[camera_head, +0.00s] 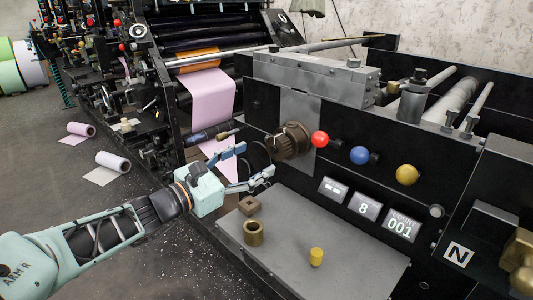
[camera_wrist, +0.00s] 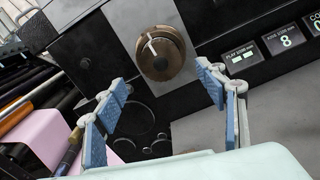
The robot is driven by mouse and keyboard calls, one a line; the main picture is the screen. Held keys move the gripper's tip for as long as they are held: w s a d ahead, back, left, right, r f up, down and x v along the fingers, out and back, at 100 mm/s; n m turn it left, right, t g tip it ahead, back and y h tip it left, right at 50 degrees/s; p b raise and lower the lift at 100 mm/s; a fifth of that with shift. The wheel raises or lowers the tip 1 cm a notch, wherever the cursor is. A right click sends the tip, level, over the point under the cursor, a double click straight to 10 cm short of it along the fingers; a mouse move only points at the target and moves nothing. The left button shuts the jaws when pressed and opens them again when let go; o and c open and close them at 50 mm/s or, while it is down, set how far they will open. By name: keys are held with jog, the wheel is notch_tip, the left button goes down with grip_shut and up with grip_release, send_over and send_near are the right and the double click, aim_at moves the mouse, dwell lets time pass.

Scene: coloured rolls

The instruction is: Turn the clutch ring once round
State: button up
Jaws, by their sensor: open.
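The clutch ring (camera_head: 287,143) looks to be the brown ribbed ring on the dark front panel of the machine, left of the red knob.
Red (camera_head: 320,139), blue (camera_head: 359,155) and yellow (camera_head: 406,174) knobs stick out right of the ring. Small displays (camera_head: 368,206) sit below them.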

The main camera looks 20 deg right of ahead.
jog(key=shift+v, duration=2.25)
